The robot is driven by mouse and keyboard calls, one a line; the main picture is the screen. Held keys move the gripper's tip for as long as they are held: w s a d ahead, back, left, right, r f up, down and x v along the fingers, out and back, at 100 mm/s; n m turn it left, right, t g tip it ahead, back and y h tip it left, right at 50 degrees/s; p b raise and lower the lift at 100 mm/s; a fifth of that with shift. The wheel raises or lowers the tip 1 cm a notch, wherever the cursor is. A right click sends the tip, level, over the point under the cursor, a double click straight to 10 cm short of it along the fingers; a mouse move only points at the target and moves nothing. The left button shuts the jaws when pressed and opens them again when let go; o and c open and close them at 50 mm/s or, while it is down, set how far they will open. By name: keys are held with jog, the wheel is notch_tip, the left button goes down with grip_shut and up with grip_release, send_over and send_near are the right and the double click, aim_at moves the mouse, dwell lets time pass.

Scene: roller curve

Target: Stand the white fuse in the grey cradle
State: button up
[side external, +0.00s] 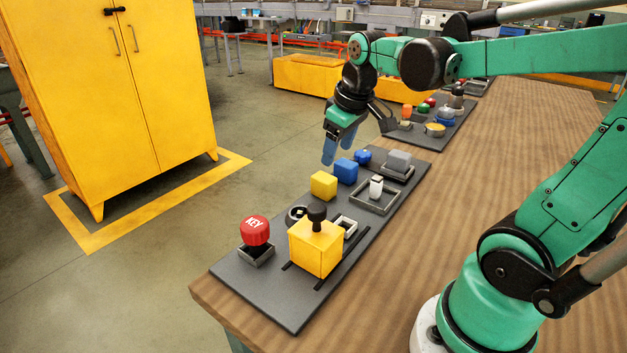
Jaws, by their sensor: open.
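The white fuse (376,187) is a small pale piece with a dark band near its top. It appears upright, inside a low square grey frame (386,209) on the dark board, which looks like the grey cradle. It is too small to tell how it is seated. My gripper (329,154) is open, with blue fingers pointing down. It is to the left of the fuse in the picture, apart from it, near the far left edge of the board. Nothing shows between the fingers.
A blue block (346,171) and yellow cube (323,185) sit near my gripper. A grey block (398,160) is behind the fuse. Bare wooden tabletop (480,160) lies right.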

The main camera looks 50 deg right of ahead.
jog(key=a+t, duration=0.1)
jog(key=a, duration=0.2)
jog(key=s+a+f+t, duration=0.1)
jog(key=a, duration=0.3)
jog(key=s+a+f+t+y, duration=0.1)
jog(key=a, duration=0.3)
jog(key=shift+s+f+t, duration=0.1)
jog(key=shift+t, duration=0.3)
